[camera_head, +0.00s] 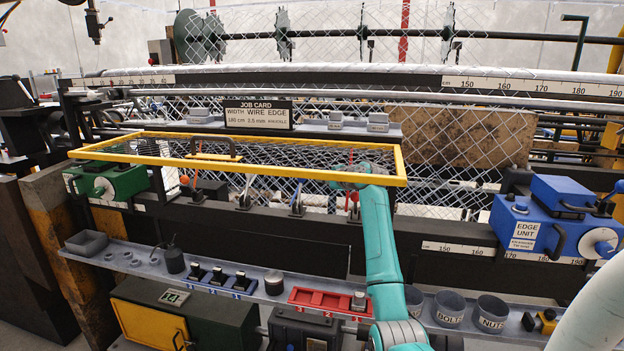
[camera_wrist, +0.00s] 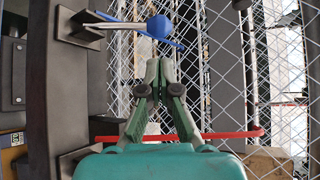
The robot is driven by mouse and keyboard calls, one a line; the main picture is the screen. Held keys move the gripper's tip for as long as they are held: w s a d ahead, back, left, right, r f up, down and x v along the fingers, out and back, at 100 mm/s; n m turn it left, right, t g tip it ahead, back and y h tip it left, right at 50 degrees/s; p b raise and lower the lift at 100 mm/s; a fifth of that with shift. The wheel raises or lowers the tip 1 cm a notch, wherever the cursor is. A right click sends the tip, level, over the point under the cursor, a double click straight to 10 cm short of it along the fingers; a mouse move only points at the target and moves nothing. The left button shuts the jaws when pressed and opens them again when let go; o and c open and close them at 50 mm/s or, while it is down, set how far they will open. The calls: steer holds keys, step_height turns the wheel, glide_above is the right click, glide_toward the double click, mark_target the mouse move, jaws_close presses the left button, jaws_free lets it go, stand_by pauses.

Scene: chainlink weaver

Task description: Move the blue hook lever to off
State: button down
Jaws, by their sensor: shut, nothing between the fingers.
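My gripper (camera_wrist: 158,64) is shut and empty. Its fingertips appear just below the knob in the wrist view; I cannot tell whether they touch it.
A red lever (camera_wrist: 235,134) crosses behind my gripper in the wrist view. The yellow guard frame (camera_head: 270,142) surrounds the lever area in the head view. Chain-link mesh (camera_wrist: 230,70) lies close behind. A blue edge unit (camera_head: 530,222) stands at the right.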

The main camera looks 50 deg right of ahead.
mark_target(300, 191)
steer(key=d+x, duration=0.1)
steer(key=x, duration=0.9)
steer(key=shift+s+d, duration=0.15)
steer(key=shift+s, duration=0.1)
steer(key=shift+f, duration=0.1)
stand_by(0.3)
